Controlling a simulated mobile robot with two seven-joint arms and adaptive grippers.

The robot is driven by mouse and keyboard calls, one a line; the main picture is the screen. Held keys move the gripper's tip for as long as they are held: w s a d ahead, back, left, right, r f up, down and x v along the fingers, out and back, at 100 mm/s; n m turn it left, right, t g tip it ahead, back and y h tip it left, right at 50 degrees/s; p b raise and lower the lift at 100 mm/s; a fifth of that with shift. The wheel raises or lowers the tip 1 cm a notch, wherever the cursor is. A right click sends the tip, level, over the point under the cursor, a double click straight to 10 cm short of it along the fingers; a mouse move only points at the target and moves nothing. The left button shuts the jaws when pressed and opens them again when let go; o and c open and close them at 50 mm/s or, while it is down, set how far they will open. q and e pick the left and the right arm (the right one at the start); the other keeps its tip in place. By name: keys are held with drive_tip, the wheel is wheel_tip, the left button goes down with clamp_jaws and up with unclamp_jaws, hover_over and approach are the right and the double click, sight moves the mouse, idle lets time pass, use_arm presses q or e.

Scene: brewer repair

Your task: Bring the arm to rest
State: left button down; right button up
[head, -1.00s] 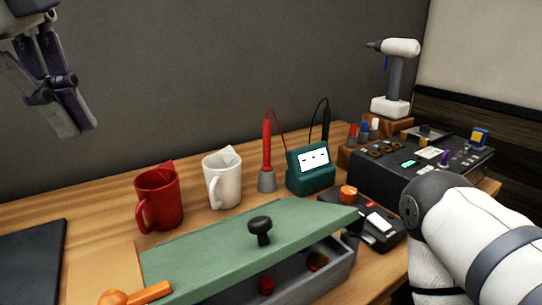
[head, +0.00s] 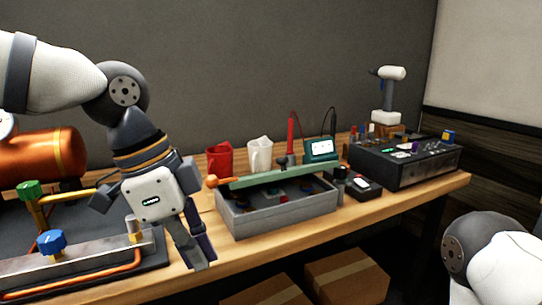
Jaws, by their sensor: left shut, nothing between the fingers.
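My left gripper (head: 197,252) hangs from the upper left, pointing down over the front edge of the bench, just left of the grey parts box. Its fingers are together and empty. It appears apart from the box. My right arm (head: 490,255) shows only as a white and dark link at the lower right; its gripper is out of view.
The grey box (head: 285,214) has a green lid (head: 265,178) tilted over it. Red (head: 219,160) and white (head: 260,155) mugs stand behind. A brewer with a copper boiler (head: 45,157) is at left. Cardboard boxes (head: 345,277) are below the bench.

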use_arm(q)
drive_tip(key=s+d+f+n+g+h, duration=0.1)
drive_tip(key=s+f+n, duration=0.35)
drive_tip(key=f, duration=0.75)
drive_tip(key=s+d+f+n+g, duration=0.1)
drive_tip(key=s+f+n, duration=0.3)
drive_tip(key=f, duration=0.7)
drive_tip(key=s+a+f+n+y, duration=0.2)
drive_tip(key=s+a+f+n, duration=0.2)
drive_tip(key=s, duration=0.6)
drive_tip(key=s+a+f+n+y, duration=0.2)
drive_tip(key=s+a+f+n, duration=0.2)
drive_tip(key=s+a+f, duration=0.5)
drive_tip(key=shift+s+a+f, duration=0.3)
drive_tip(key=shift+s+a, duration=0.1)
drive_tip(key=shift+a, duration=0.3)
drive_tip(key=shift+d, duration=0.1)
